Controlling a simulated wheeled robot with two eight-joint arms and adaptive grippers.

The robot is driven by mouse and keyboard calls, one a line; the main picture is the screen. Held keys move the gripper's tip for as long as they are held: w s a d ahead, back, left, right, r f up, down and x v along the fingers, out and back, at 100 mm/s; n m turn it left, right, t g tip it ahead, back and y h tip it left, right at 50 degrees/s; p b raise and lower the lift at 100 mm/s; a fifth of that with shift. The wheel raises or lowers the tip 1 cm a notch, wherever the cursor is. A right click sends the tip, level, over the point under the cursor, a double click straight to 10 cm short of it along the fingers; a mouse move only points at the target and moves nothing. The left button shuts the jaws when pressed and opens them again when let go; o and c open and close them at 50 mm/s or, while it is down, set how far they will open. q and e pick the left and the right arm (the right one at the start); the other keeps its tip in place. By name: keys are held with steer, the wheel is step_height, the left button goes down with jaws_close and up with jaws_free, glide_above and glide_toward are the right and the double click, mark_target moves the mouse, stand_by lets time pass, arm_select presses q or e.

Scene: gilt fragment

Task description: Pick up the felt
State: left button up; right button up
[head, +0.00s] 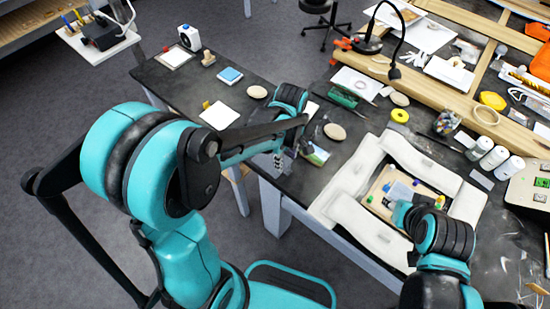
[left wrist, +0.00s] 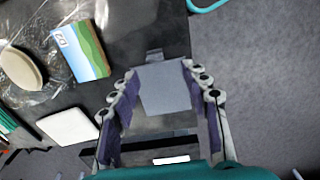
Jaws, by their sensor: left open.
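A flat grey square (left wrist: 165,88), which looks like the felt, shows between the fingers of my left gripper (left wrist: 160,95) in the left wrist view. It lies at the edge of the dark table. The fingers are spread on both sides of it, and I see no grip on it. In the head view my left gripper (head: 279,160) hangs at the table's front edge, and I cannot make out the felt there. My right gripper (head: 402,214) is over the padded tray, its fingers hard to make out.
A picture card (left wrist: 82,50), an oval stone (left wrist: 22,68) and a white pad (left wrist: 70,127) lie left of my left gripper in the wrist view. A white padded tray (head: 350,222) stands to the right. Bare floor (head: 228,230) lies beyond the table edge.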

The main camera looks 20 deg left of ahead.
mark_target(289, 169)
arm_select(q)
steer(key=shift+f, duration=0.5)
steer(key=f, duration=0.1)
steer(key=f+b, duration=0.1)
steer(key=f, duration=0.1)
steer(key=d+f+b, duration=0.1)
steer(key=f, duration=0.1)
steer(key=shift+w, duration=0.25)
steer(key=shift+r, duration=0.15)
steer(key=c, duration=1)
steer(key=shift+r, duration=0.45)
steer(key=r+p, duration=0.1)
steer(key=r, duration=0.1)
steer(key=r+p, duration=0.1)
steer(key=r, duration=0.1)
steer(key=shift+s+d, duration=0.2)
steer(key=s+d+r+p, duration=0.3)
steer(key=s+d+r, duration=0.3)
steer(key=d, duration=0.3)
steer(key=shift+s, duration=0.25)
